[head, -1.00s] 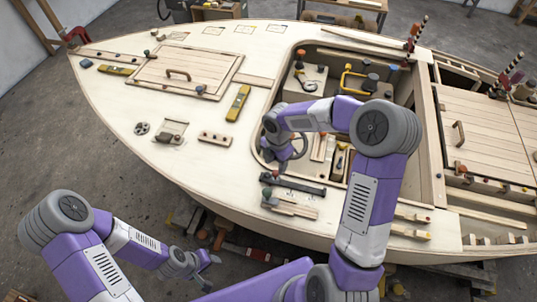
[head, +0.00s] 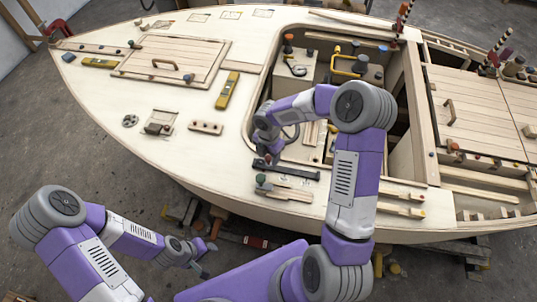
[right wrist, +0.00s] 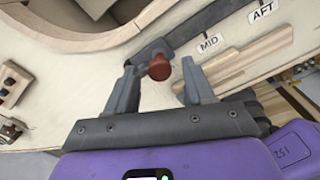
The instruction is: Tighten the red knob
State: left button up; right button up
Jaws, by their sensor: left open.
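The red knob (right wrist: 159,68) sits on a dark bar (right wrist: 150,50) on the pale wooden deck. In the right wrist view my right gripper (right wrist: 160,72) is open, with its two fingers on either side of the knob. The knob is nearer the left finger, with a clear gap to the right finger. In the head view my right gripper (head: 268,150) is over the near edge of the cockpit, above the dark bar (head: 287,172), and the knob is hard to make out there. My left gripper (head: 207,258) is open and empty, low beside the hull.
Labels MID (right wrist: 210,43) and AFT (right wrist: 263,11) stand beside the bar. A wooden block with small knobs (head: 205,128) and a yellow level (head: 228,91) are on the deck to the left. The deck between is clear.

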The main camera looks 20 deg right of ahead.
grip_shut()
